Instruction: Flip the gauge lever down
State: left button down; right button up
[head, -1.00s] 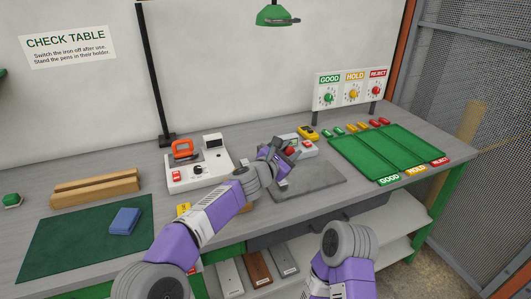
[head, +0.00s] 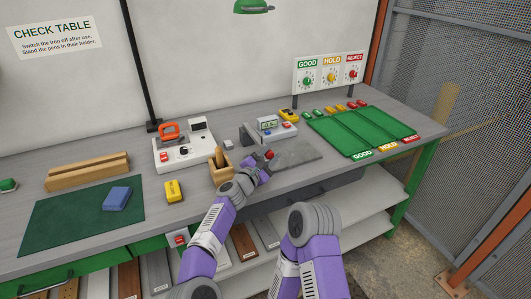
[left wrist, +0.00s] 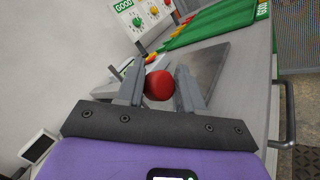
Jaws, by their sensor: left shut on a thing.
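The gauge (head: 262,135) is a pale box with a small display reading green, on the table right of centre. A red ball knob (head: 270,154) shows in front of it, low over the grey plate; the lever's stem is mostly hidden. My left gripper (head: 268,159) is at the knob, its fingers on either side. In the left wrist view the red knob (left wrist: 159,85) sits between the two grey fingertips of the left gripper (left wrist: 158,88). My right arm shows at the bottom, but its gripper is not in view.
A wooden pen holder (head: 221,169) stands left of my left gripper.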

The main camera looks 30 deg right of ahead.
pick_arm(q)
jog(key=shift+s+d+f, duration=0.15)
jog(key=shift+f, duration=0.35)
jog(key=shift+s+d+f, duration=0.15)
jog(key=shift+f, duration=0.35)
jog(key=c, duration=1.1)
grip_release()
jog(key=shift+o, duration=1.4)
jog(key=shift+a, duration=0.15)
jog(key=shift+o, duration=0.2)
jog(key=shift+r, duration=0.1)
jog(key=shift+w+a, duration=0.15)
